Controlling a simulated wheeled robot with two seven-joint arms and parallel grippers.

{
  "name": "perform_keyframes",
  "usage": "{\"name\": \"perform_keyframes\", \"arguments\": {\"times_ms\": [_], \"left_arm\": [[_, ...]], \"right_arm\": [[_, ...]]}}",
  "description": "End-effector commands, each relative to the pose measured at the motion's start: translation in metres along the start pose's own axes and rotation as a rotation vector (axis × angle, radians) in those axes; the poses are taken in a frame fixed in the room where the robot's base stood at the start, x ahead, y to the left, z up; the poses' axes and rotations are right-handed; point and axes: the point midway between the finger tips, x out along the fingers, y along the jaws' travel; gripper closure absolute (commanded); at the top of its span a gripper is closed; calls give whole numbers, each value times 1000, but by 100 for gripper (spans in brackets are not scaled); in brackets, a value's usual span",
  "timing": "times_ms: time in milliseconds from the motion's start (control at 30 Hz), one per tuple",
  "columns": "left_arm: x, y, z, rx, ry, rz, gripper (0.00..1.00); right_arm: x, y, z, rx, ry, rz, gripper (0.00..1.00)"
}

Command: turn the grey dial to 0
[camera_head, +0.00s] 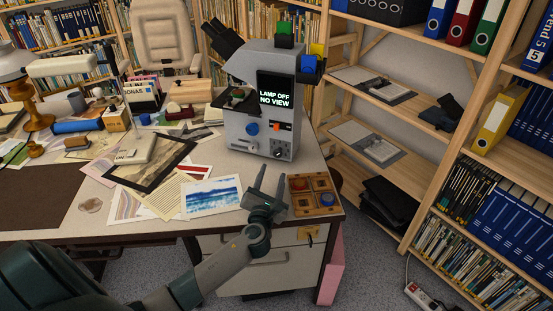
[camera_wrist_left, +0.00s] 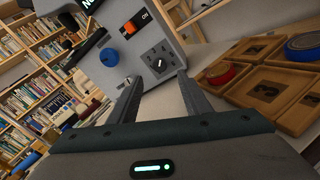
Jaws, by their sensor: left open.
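The microscope (camera_head: 262,100) stands on the desk, with a screen (camera_head: 275,91) reading "LAMP OFF NO VIEW". The grey dial (camera_head: 277,149) is low on its front; in the left wrist view the dial (camera_wrist_left: 158,62) sits on a square plate with marks around it, too small to read. A blue knob (camera_wrist_left: 109,57) and an orange switch (camera_wrist_left: 130,28) marked "ON" are near it. My left gripper (camera_head: 271,172) is open and empty in front of the dial, apart from it. In the left wrist view the dial shows between its fingertips (camera_wrist_left: 158,77). My right gripper is out of view.
A wooden tray (camera_wrist_left: 279,91) with numbered squares and red and blue discs lies right of my left gripper. Prints (camera_head: 212,196) and a dark frame (camera_head: 152,172) lie to the left. Shelves (camera_head: 370,170) stand on the right.

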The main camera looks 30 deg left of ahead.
Motion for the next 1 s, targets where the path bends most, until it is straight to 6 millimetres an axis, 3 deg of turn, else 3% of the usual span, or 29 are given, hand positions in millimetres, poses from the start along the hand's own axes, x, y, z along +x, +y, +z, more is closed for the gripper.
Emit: {"name": "perform_keyframes", "arguments": {"times_ms": [300, 500, 967, 1000], "left_arm": [[57, 1, 0, 0, 0, 3, 56], [80, 0, 0, 0, 0, 2, 56], [88, 0, 0, -1, 0, 0, 56], [88, 0, 0, -1, 0, 0, 63]], "right_arm": [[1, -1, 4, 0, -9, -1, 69], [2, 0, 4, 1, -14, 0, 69], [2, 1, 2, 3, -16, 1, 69], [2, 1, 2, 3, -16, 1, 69]]}}
